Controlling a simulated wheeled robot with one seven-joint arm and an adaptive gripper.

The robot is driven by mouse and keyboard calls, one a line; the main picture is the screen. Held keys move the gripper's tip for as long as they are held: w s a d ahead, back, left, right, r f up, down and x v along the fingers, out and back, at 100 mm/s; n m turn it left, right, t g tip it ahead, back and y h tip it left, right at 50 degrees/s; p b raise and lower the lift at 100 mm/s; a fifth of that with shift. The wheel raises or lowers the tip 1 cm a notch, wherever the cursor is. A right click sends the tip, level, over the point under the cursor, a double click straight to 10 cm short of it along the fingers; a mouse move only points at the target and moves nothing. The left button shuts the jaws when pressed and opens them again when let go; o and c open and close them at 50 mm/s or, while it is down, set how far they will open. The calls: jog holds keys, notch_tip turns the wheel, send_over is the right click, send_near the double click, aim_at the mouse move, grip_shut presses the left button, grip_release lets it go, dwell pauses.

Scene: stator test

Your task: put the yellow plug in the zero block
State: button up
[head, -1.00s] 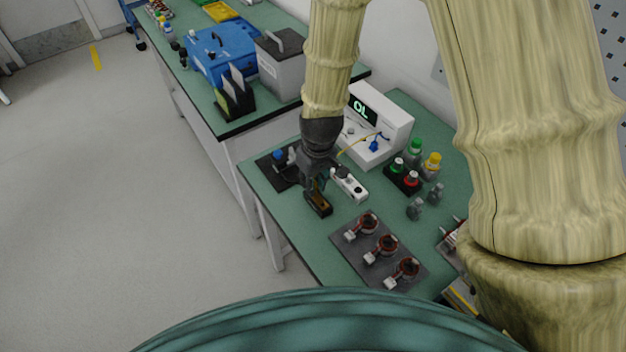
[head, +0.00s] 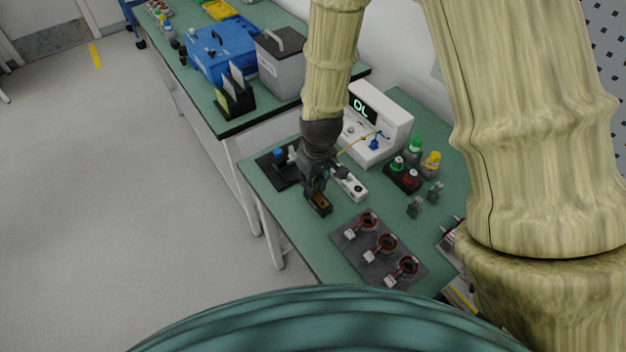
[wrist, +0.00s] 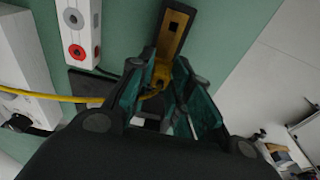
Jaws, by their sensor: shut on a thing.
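My gripper (wrist: 163,72) is shut on the yellow plug (wrist: 161,76), which shows between the two green-padded fingers in the wrist view. A yellow cable (wrist: 60,98) runs from the plug off to the left. The zero block (wrist: 174,32) is a dark block with a brass-coloured top and a small square dark hole, just beyond the fingertips. In the head view the block (head: 320,206) stands on the green bench right below my gripper (head: 316,192). The plug is hidden there by the fingers. I cannot tell whether the plug touches the block.
A white socket block (head: 350,185) with red and grey sockets stands close to the right of my gripper. The white meter (head: 378,125) reading OL is behind it. A grey tray (head: 350,248) with copper rings lies in front. Coloured terminals (head: 405,175) stand at the right.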

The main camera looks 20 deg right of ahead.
jog(key=shift+f, duration=0.7)
dwell(0.7)
jog(key=o, duration=0.9)
jog(key=shift+r, duration=0.1)
jog(key=shift+s+d+r, duration=0.1)
jog(key=shift+s+r, duration=0.15)
jog(key=shift+r, duration=1.7)
jog(key=shift+s+d+r, duration=0.1)
jog(key=shift+s+r, duration=0.1)
jog(key=shift+r, duration=1.8)
jog(key=shift+s+d+r, duration=0.1)
jog(key=shift+s+r, duration=0.15)
jog(key=shift+r, duration=1.7)
